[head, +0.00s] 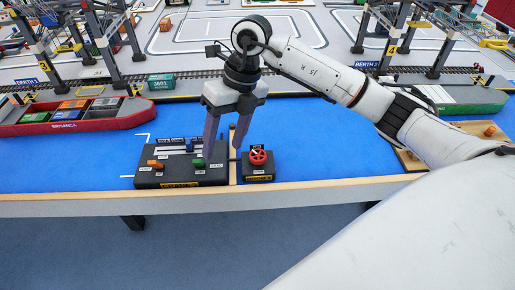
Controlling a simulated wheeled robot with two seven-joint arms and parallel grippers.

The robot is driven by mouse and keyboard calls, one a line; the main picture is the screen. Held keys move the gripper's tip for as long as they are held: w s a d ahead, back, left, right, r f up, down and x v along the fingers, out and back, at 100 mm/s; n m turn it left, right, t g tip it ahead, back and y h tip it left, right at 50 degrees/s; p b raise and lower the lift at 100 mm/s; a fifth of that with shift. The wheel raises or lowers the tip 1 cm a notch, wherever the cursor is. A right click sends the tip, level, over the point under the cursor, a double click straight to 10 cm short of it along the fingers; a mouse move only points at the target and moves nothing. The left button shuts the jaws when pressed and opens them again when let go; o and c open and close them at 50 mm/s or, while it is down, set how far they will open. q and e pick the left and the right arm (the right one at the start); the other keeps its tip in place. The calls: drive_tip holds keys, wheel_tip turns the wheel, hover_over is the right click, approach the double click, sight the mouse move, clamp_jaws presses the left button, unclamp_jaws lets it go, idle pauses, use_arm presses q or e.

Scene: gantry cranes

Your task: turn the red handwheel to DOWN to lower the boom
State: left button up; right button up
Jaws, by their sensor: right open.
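The red handwheel (258,157) sits on a small dark box (258,174) at the front edge of the blue table. Small labels are on the box, too small to read. My right gripper (223,143) points down from above, just left of the handwheel. Its two fingers are apart, with nothing seen between them. It is not around the wheel. The right finger is close to the wheel's box; I cannot tell whether they touch. My left gripper is not in view.
A larger dark control box (181,178) with orange and green levers stands left of the handwheel, below the gripper's left finger. A red ship (75,121) with containers lies at the left, a green ship (470,100) at the right. Gantry cranes stand behind.

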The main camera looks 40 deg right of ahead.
sight(258, 154)
drive_tip(key=d+r+m+h, duration=0.15)
drive_tip(key=d+h, duration=0.25)
drive_tip(key=d, duration=0.5)
drive_tip(key=shift+g, duration=0.3)
wheel_tip(258, 154, down, 10)
drive_tip(key=shift+s+r+p, duration=0.1)
drive_tip(key=shift+p, duration=0.3)
drive_tip(key=c, duration=1)
